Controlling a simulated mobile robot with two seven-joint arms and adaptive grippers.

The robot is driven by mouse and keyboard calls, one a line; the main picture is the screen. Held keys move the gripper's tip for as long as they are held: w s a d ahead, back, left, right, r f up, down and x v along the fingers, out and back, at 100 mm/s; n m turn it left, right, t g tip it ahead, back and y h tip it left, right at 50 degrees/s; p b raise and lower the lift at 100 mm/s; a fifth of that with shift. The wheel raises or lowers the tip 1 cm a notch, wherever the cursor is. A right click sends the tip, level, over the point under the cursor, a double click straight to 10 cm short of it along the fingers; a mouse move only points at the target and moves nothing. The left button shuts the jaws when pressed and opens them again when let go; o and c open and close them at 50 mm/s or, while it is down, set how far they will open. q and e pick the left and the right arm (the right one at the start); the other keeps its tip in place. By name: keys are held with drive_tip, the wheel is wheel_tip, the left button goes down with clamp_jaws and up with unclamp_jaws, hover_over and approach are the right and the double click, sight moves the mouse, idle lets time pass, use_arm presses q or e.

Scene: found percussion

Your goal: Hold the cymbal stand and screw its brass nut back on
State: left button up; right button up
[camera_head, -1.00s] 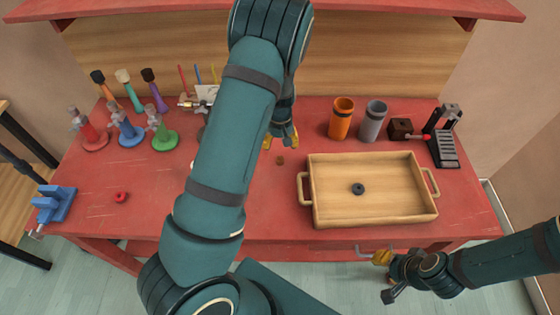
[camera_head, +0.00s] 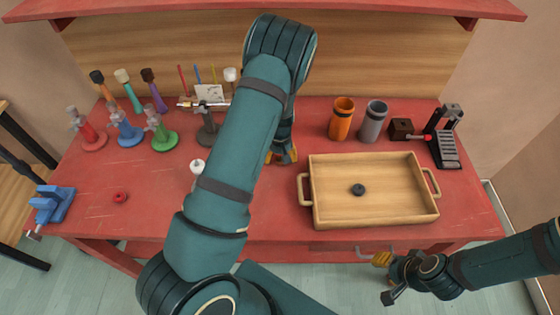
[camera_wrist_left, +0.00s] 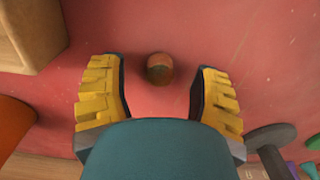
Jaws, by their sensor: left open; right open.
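A small brownish, rounded piece (camera_wrist_left: 160,68), possibly the brass nut, is on the red table in the left wrist view. It lies ahead of and between the open yellow fingers of my left gripper (camera_wrist_left: 158,95), touching neither. In the head view my left gripper (camera_head: 281,157) is low over the table left of the tray, and the piece is hidden. A dark grey stand (camera_head: 207,130) with a round base is upright left of my forearm; whether it is the cymbal stand I cannot tell. My right gripper (camera_head: 383,260) is open and empty in front of the table.
A wooden tray (camera_head: 318,221) holds a dark ring (camera_head: 358,190). Orange (camera_head: 341,119) and grey (camera_head: 373,122) cups stand behind it. Red (camera_head: 93,137), blue (camera_head: 128,133) and green (camera_head: 163,137) stands are at left. A white object (camera_head: 197,168) is beside my left forearm.

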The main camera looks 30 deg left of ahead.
sight(280, 159)
use_arm(q)
drive_tip(key=shift+f, duration=0.6)
clamp_jaws()
drive_tip(key=shift+r, duration=0.1)
wheel_tip(280, 159, up, 10)
drive_tip(key=shift+p, duration=0.55)
